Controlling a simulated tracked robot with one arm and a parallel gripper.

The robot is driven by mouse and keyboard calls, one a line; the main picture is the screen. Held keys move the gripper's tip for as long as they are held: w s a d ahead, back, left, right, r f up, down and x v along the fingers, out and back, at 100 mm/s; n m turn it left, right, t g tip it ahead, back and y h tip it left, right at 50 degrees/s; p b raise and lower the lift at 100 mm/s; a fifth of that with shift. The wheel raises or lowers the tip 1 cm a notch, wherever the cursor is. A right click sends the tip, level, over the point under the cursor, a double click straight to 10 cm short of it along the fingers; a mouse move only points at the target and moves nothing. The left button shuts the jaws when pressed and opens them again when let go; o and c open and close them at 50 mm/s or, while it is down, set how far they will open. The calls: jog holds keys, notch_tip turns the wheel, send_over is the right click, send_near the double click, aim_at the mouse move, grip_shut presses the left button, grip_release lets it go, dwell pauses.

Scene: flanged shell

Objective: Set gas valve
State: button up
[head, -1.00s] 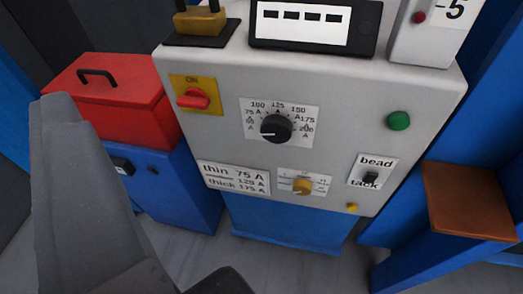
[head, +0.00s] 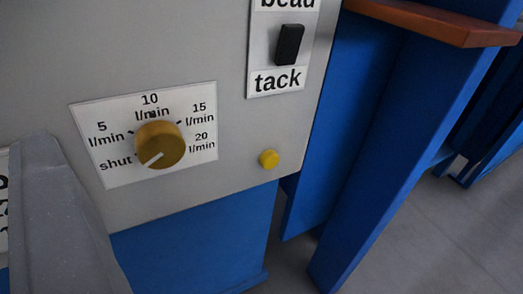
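The gas valve is a round yellow knob (head: 158,145) on a white dial plate (head: 120,115) in the head view, left of centre. The plate reads shut, 5, 10, 15 and 20 l/min. The knob's white pointer line is turned to the lower left, towards the word shut. One grey finger of my gripper (head: 62,215) shows at the lower left, left of the knob and apart from it in the picture. The other finger is out of view, so its opening does not show. Nothing is seen held.
The grey panel (head: 215,90) carries a black bead/tack switch (head: 289,44) at the upper right and a small yellow button (head: 268,159) right of the dial. A blue post (head: 385,130) and a brown shelf (head: 440,22) stand to the right.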

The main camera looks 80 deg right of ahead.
aim_at(163, 149)
jog(key=s+d+f+g+h+p, duration=0.1)
jog(key=s+d+f+g+h, duration=0.2)
jog(key=s+f, duration=0.5)
jog(key=shift+t, duration=0.4)
jog(key=x, duration=0.5)
jog(key=b+x, duration=0.1)
jog(key=x, duration=0.4)
jog(key=b+x, duration=0.1)
jog(key=x, duration=0.4)
jog(key=shift+w+a+f, duration=0.2)
jog(key=shift+f, duration=0.1)
jog(key=shift+c, duration=0.2)
jog(key=c, duration=0.9)
jog(key=shift+d, duration=0.25)
jog(key=shift+a, duration=0.2)
